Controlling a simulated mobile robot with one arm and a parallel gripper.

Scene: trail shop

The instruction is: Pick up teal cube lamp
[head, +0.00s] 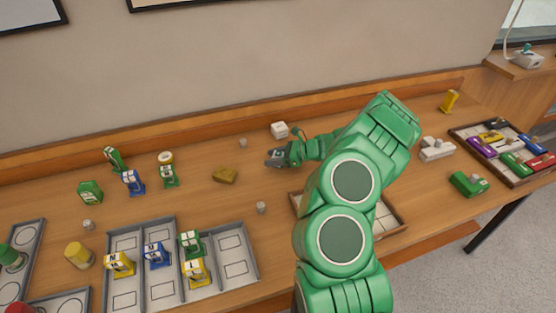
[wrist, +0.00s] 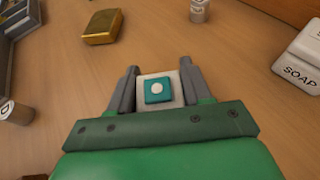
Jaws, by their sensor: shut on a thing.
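The teal cube lamp (wrist: 158,91) sits between the two grey fingers of my gripper (wrist: 158,70) in the wrist view. It shows a teal square with a round white dot, on a pale block. My gripper is shut on it, with a finger on each side. In the head view my gripper (head: 273,158) is over the middle of the wooden table, and the lamp is not clearly made out there. I cannot tell whether the lamp touches the table.
A white soap box (head: 279,130) stands just behind my gripper. A gold block (head: 225,175) lies to its left, and small grey jars (head: 261,207) stand nearby. Grey trays (head: 240,285) are at front left. A wooden tray (head: 394,221) is partly behind my arm.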

